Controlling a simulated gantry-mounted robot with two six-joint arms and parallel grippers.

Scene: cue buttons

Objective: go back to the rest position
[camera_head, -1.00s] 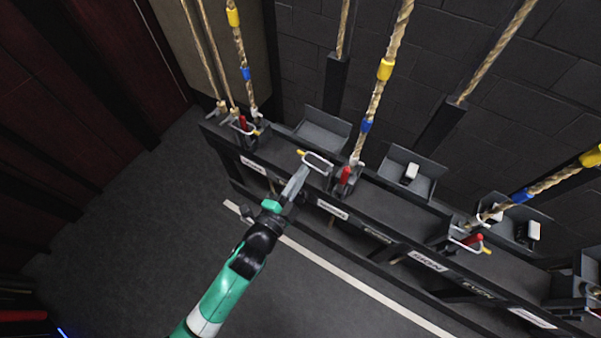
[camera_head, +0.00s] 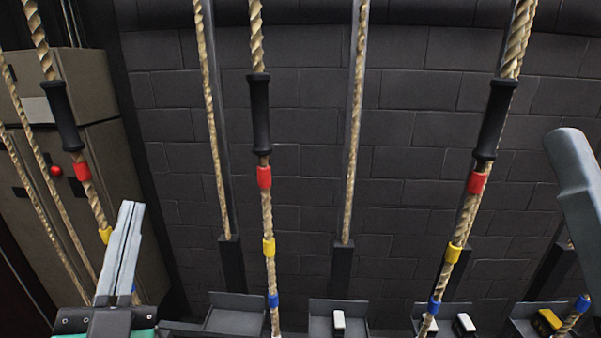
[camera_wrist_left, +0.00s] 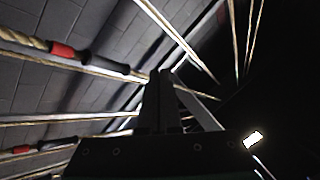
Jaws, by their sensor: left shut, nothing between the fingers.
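My left gripper (camera_head: 130,208) stands upright at the lower left of the head view, with its two grey fingers together and nothing between them. It is in front of the grey cabinet and the left rope, and I cannot tell how far it is from them. It also shows at the middle of the left wrist view (camera_wrist_left: 162,75), where it is dark. A grey finger-like part at the right edge of the head view looks like my right gripper (camera_head: 570,150). It is cut off by the frame, so its jaws cannot be judged.
Ropes with black grips, such as the middle-left rope (camera_head: 260,115) and the right rope (camera_head: 495,118), hang before a dark brick wall (camera_head: 430,100). A grey cabinet (camera_head: 105,170) with a red button (camera_head: 56,171) stands left. Grey trays (camera_head: 236,314) line the bottom edge.

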